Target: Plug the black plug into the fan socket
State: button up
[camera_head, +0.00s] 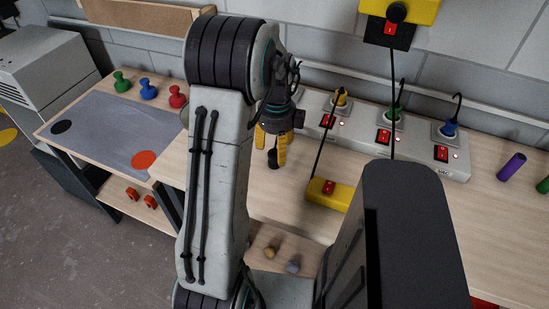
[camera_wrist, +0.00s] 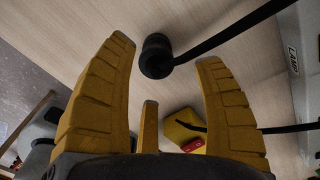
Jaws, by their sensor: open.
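My gripper (camera_head: 271,147) has yellow fingers and is pointed down over the wooden bench. It also shows in the wrist view (camera_wrist: 168,60), where the fingers stand wide apart. A short black cylinder, seemingly the black plug (camera_wrist: 156,56), is between the fingertips, with gaps on both sides. A thick black cable runs from it to the upper right. In the head view the plug (camera_head: 272,160) is a small dark shape at the fingertips. A grey power strip (camera_head: 362,123) stands behind, with yellow, green and blue plugs in it. I cannot read which socket is the fan's.
A yellow switch box (camera_head: 330,193) lies on the bench right of my gripper. Another yellow box (camera_head: 399,10) with a black round piece hangs on the wall, its cable dropping down. Purple (camera_head: 511,167) and green cylinders lie right.

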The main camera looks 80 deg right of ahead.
aim_at(275, 153)
jog(key=shift+f, duration=0.1)
jog(key=f, duration=0.3)
jog(key=shift+w+f+p, duration=0.3)
jog(key=shift+f+p, duration=0.05)
jog(key=shift+f, duration=0.65)
jog(key=shift+o, duration=0.2)
jog(key=c, duration=1.3)
